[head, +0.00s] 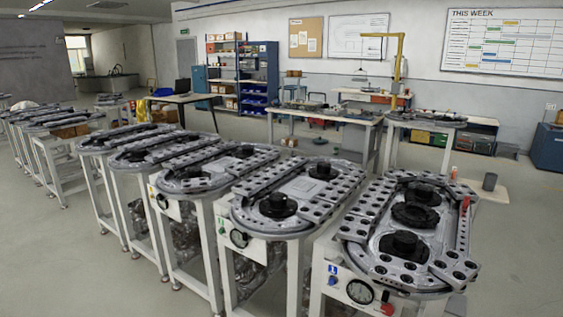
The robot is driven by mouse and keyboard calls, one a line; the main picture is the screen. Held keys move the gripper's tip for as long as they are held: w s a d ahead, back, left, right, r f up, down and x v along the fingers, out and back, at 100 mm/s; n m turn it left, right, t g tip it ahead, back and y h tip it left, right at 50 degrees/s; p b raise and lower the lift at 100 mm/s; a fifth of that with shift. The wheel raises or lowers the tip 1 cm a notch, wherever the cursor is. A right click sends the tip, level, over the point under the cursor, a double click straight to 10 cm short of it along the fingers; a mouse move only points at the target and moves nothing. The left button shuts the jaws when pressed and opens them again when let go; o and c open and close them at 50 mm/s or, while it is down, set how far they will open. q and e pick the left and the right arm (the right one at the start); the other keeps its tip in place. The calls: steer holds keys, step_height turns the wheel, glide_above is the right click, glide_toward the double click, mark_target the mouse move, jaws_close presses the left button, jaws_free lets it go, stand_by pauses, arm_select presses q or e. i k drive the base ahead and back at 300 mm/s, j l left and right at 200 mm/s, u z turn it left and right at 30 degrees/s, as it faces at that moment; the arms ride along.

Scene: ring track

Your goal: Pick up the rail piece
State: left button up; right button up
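Neither of my grippers shows in the head view. Several oval ring tracks stand on white-legged stands in a row, the nearest ring track (372,235) at the lower right. Its grey rail segments have round dark holes; one long rail (366,210) runs along its left side, and a short end segment (455,264) sits at the front right. Black round hubs (404,242) sit inside the oval. The second ring track (328,208) stands just to its left. I cannot tell which segment is the rail piece, or whether any lies loose.
Gauges (360,291) and a red knob (387,308) are on the front of the nearest stand. Workbenches (325,115) and a blue shelf unit (258,77) stand at the back. The grey floor (75,265) is clear at the lower left.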

mark_target(463, 224)
steer(key=i+j+z, duration=0.65)
steer(key=i+j, duration=0.15)
